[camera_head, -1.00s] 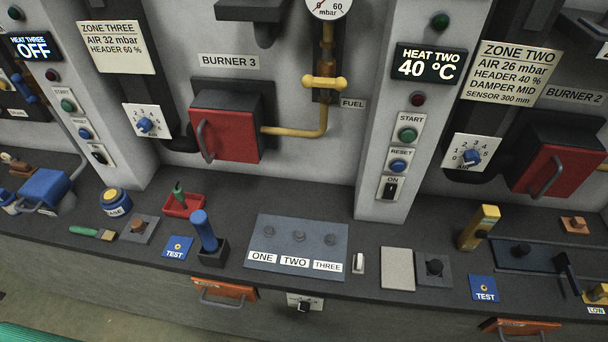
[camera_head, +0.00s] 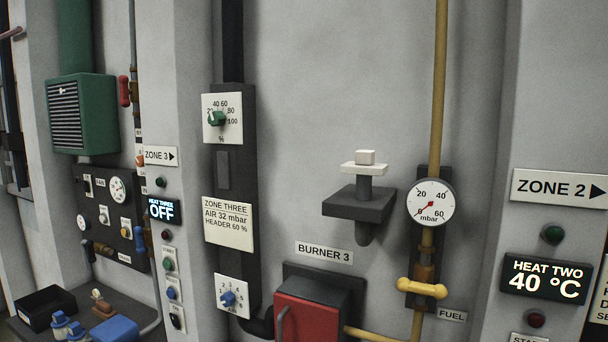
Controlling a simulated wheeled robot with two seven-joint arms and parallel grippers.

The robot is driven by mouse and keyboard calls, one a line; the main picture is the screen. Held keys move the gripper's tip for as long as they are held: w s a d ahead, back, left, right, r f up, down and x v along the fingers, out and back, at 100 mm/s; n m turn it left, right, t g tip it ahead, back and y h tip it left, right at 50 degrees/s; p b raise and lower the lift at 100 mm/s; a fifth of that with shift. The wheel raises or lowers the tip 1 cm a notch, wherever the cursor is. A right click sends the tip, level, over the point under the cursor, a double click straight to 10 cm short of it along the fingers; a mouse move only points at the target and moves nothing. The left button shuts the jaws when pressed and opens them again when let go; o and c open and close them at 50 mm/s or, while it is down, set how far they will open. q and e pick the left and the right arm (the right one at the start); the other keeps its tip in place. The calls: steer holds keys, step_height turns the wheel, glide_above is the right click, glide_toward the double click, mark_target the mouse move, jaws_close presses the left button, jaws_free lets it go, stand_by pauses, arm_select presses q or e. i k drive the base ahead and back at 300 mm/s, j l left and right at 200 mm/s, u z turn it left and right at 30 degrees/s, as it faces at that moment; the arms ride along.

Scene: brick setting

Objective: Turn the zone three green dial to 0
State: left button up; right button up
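The zone three green dial (camera_head: 217,118) sits on a white plate (camera_head: 236,104) marked in %, with 20, 40, 60, 80 and 100 legible. The plate is high on a dark vertical panel, above the ZONE THREE card (camera_head: 228,223). The dial's exact setting is too small to read for certain. Neither of my grippers is in view.
Below the card is a blue air dial (camera_head: 228,299), beside the red burner 3 box (camera_head: 305,318). A dark bracket (camera_head: 358,204) juts from the wall to the right. A yellow pipe (camera_head: 437,90) carries a gauge (camera_head: 431,203). The wall around the green dial is clear.

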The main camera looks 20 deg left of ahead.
mark_target(215, 118)
steer(key=u, duration=1.15)
